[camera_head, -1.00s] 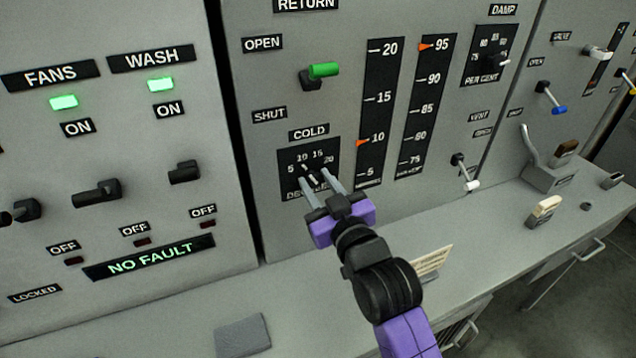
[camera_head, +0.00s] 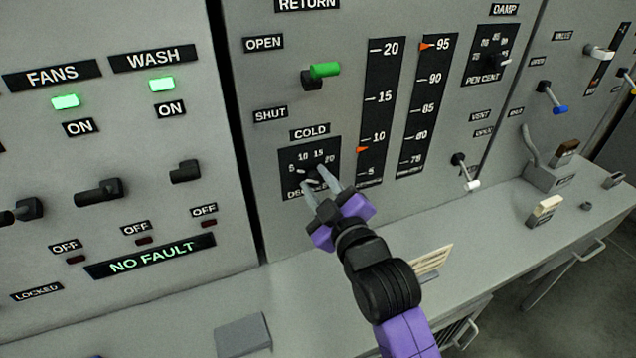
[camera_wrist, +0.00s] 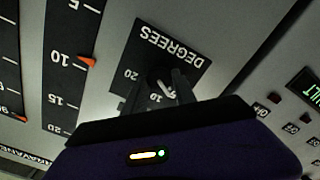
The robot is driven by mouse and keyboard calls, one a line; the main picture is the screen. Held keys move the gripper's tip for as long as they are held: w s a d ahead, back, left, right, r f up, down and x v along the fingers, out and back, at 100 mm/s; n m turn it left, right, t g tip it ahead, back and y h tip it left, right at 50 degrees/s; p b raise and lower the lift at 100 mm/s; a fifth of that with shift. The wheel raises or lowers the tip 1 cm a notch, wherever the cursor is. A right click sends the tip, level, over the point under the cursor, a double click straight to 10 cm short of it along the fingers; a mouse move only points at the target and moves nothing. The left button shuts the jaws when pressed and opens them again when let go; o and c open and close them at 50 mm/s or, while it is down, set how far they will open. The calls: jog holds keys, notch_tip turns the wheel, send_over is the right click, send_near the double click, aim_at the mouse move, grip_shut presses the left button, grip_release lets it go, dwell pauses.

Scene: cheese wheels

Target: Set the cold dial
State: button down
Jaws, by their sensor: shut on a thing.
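The cold dial (camera_head: 296,162) is a black square plate under the COLD label (camera_head: 309,132), with numbers 5 to 20 around a dark knob. My gripper (camera_head: 314,179) is shut on the knob, one finger on each side, and sits rolled at a slant. In the wrist view the plate (camera_wrist: 185,50) appears upside down, and the knob (camera_wrist: 158,76) shows between the fingers with a pale pointer line. The fingers partly hide the knob, so its exact reading is unclear. On the tall scale to the right, an orange marker (camera_head: 361,149) stands slightly below 10.
A green-handled lever (camera_head: 323,71) juts out above the dial between OPEN and SHUT. A second scale (camera_head: 427,100) has its marker near 95. A white-tipped lever (camera_head: 468,180) is to the right. A grey ledge (camera_head: 300,290) runs below the panel.

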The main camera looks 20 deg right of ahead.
dwell(0.3)
jog(key=c, duration=1)
grip_release()
jog(key=shift+c, duration=0.2)
jog(key=s+b, duration=0.1)
jog(key=s, duration=0.6)
jog(key=shift+s+b, duration=0.4)
